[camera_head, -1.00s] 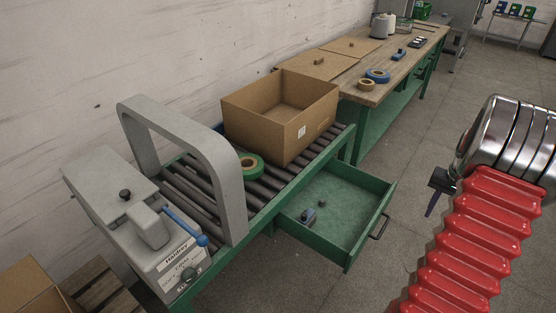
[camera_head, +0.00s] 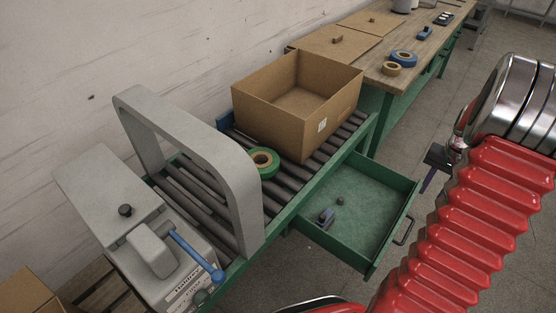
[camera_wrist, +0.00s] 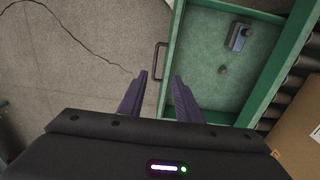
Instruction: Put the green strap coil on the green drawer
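The green strap coil (camera_head: 264,163) is a ring with a tan inner core. It rests on the rollers just right of the grey arch, beside the cardboard box. The green drawer (camera_head: 388,247) is pulled out below the roller table. It holds a small blue-grey tool (camera_head: 326,216) and a small dark knob-like piece (camera_head: 340,201). In the wrist view the drawer (camera_wrist: 178,52) lies ahead of my gripper (camera_wrist: 160,78), whose two dark purple fingers are apart with nothing between them. My gripper also shows at the right in the head view (camera_head: 430,178), outside the drawer and away from the coil.
An open cardboard box (camera_head: 280,115) stands on the rollers. The grey strapping machine (camera_head: 190,170) with a blue-handled lever is at the left. A wooden workbench (camera_head: 405,73) behind carries blue and tan tape rolls. Floor beside the drawer is clear.

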